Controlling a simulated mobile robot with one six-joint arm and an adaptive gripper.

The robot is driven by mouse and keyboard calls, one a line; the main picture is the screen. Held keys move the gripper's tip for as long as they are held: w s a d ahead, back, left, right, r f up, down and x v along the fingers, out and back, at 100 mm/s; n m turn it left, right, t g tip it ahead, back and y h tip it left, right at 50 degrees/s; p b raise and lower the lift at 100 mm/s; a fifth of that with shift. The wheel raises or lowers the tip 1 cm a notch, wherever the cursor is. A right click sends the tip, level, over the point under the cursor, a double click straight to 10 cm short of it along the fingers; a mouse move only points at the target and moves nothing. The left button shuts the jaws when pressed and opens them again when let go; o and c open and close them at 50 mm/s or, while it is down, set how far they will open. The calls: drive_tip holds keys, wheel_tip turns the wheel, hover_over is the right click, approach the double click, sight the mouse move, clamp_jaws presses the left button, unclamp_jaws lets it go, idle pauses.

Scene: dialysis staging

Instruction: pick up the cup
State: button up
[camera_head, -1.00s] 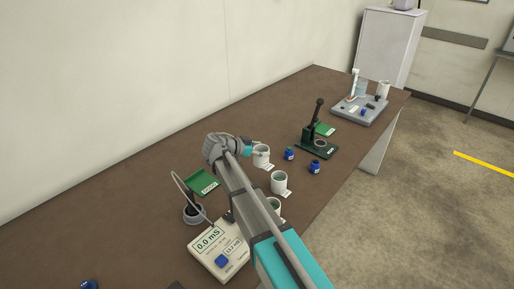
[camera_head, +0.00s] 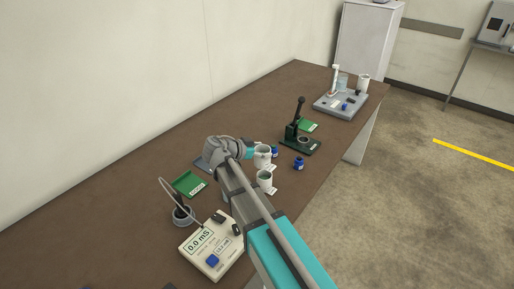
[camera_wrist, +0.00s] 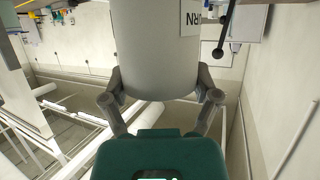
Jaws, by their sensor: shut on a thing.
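A white cup (camera_head: 262,155) is at the end of my gripper (camera_head: 249,151), to its right in the head view. In the wrist view the same pale grey-white cup (camera_wrist: 155,45) fills the top middle, with a white label bearing upside-down dark letters on its right side. My gripper (camera_wrist: 160,92) has its two fingers shut on the cup, one on each side. Whether the cup's base is clear of the table cannot be told from the head view. A second white cup (camera_head: 264,180) stands on the table nearer, just right of my arm.
Blue-capped bottles (camera_head: 298,163) and a green press (camera_head: 300,142) stand beyond the cups. A meter (camera_head: 212,262) and a green tray (camera_head: 188,184) lie left of my arm. A grey tray (camera_head: 325,108) with items is at the table's far end.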

sight(266, 166)
drive_tip(key=shift+s+d+r, duration=0.35)
drive_tip(key=shift+s+d, duration=0.15)
drive_tip(key=shift+d, duration=0.1)
drive_tip(key=shift+p, duration=0.3)
drive_tip(key=shift+r, duration=0.1)
idle(0.3)
wheel_tip(266, 166, up, 3)
drive_tip(key=p, duration=0.3)
drive_tip(key=shift+s, duration=0.1)
drive_tip(key=shift+s, duration=0.15)
idle(0.6)
